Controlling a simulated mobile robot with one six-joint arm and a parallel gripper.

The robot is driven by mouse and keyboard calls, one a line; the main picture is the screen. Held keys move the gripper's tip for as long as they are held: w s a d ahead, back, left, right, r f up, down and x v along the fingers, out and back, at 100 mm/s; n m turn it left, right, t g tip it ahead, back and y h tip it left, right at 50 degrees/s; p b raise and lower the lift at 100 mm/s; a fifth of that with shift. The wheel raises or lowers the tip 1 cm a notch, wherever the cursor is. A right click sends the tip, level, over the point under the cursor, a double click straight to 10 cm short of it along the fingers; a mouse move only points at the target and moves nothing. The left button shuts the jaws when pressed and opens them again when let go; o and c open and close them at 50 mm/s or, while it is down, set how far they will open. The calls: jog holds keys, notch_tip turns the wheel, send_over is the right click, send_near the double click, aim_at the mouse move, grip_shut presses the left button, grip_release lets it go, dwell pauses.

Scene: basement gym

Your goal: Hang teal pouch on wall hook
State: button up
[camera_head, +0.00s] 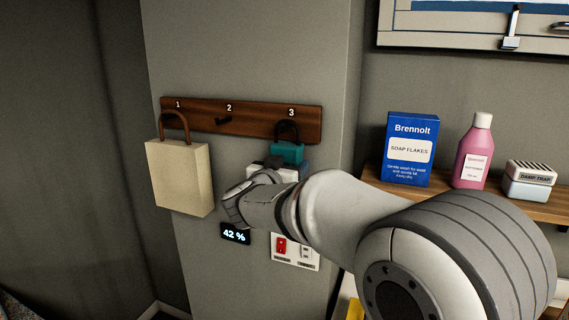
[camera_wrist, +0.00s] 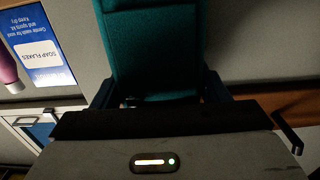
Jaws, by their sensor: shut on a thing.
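The teal pouch (camera_head: 287,152) is in front of the wall just below hook 3, with its dark loop upright at that hook's height. I cannot tell whether the loop is over the hook or only in front of it. My gripper (camera_head: 278,168) is shut on the pouch's lower part; my wrist partly hides this. In the wrist view the teal pouch (camera_wrist: 152,45) sits between the two dark fingers of my gripper (camera_wrist: 158,92). The wooden hook rail (camera_head: 245,121) carries numbers 1, 2 and 3. Hook 2 (camera_head: 223,120) is bare.
A cream bag (camera_head: 180,178) hangs at hook 1 by a brown handle. A 42 % display (camera_head: 235,234) and a red-switch panel (camera_head: 295,250) are below the rail. A shelf (camera_head: 545,210) at right holds a blue soap box (camera_head: 409,150), pink bottle (camera_head: 474,152) and damp trap (camera_head: 530,180).

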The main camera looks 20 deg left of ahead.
dwell(0.4)
jog(key=o, duration=1.1)
jog(key=shift+o, duration=0.2)
jog(key=s+b, duration=0.2)
jog(key=s, duration=0.6)
jog(key=s+d+f+n+g+y+b, duration=0.1)
jog(key=d+f+n+g+y, duration=0.2)
jog(key=d, duration=0.4)
jog(key=s+d+f+n+g+y, duration=0.1)
jog(key=d+f+n+g+y, duration=0.1)
jog(key=d+y, duration=0.35)
jog(key=s+d+f+m+g+h, duration=0.2)
jog(key=s+d+f+g+h, duration=0.1)
jog(key=s+d+f, duration=0.5)
jog(key=s+d+f+m+g+h, duration=0.2)
jog(key=s+d+f+g+h, duration=0.2)
jog(key=s+d, duration=0.9)
notch_tip(320, 180, down, 5)
jog(key=d+g, duration=0.1)
jog(key=g, duration=0.1)
jog(key=shift+s+d+r+g+b, duration=0.15)
jog(key=shift+s+d+g+b, duration=0.15)
jog(key=shift+s+d+b, duration=0.1)
